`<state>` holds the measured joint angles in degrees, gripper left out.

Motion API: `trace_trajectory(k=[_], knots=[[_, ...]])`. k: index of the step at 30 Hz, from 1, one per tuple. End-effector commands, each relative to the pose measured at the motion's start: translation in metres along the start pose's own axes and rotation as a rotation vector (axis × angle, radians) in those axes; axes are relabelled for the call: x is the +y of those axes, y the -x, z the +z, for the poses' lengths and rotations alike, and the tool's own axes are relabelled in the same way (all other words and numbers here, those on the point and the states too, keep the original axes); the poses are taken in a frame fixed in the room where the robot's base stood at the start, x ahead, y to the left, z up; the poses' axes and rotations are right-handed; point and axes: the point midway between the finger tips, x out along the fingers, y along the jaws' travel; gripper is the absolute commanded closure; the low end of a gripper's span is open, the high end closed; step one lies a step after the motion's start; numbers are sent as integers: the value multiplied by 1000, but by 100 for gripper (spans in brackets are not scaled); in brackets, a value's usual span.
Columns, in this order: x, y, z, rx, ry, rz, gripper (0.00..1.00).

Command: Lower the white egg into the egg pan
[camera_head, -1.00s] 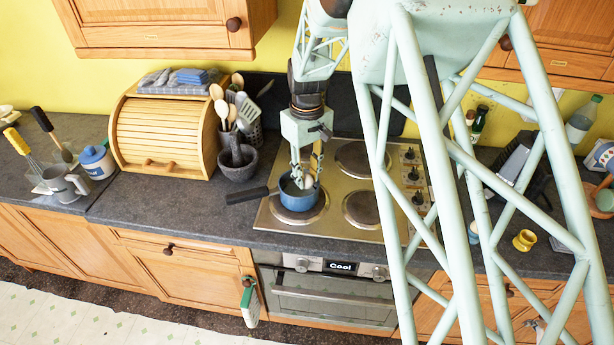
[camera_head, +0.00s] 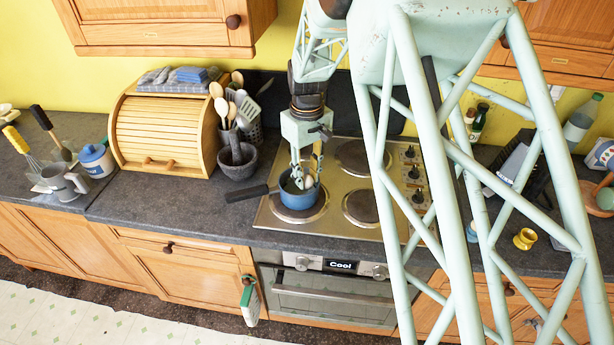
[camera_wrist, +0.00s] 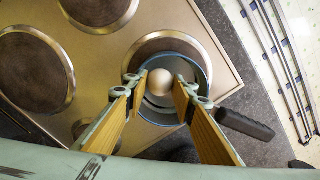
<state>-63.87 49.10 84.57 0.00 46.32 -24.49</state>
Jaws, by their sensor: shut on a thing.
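The blue egg pan (camera_head: 299,202) with a dark handle sits on the front left hotplate. It also shows in the wrist view (camera_wrist: 206,80), with its handle toward the lower right. My gripper (camera_head: 302,178) points down into the pan's opening. In the wrist view, my gripper (camera_wrist: 160,86) has its wood-faced fingers on either side of the white egg (camera_wrist: 160,82) and is shut on it. The egg is seen from above, inside the pan's outline. I cannot tell whether the egg touches the pan's bottom.
The steel hob (camera_head: 268,222) has other bare hotplates (camera_head: 361,208) beside and behind the pan. A dark mortar (camera_head: 238,168) and a crock of wooden spoons stand left of the pan. A roll-top bread box (camera_head: 160,130) is farther left. A yellow egg cup (camera_head: 525,239) stands at right.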

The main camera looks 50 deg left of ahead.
Motion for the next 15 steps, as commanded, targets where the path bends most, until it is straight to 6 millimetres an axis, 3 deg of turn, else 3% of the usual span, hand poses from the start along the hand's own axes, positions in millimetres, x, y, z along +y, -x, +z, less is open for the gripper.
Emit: trace_trajectory(k=[15], knots=[[0, -5, 0, 0, 0, 0, 86]])
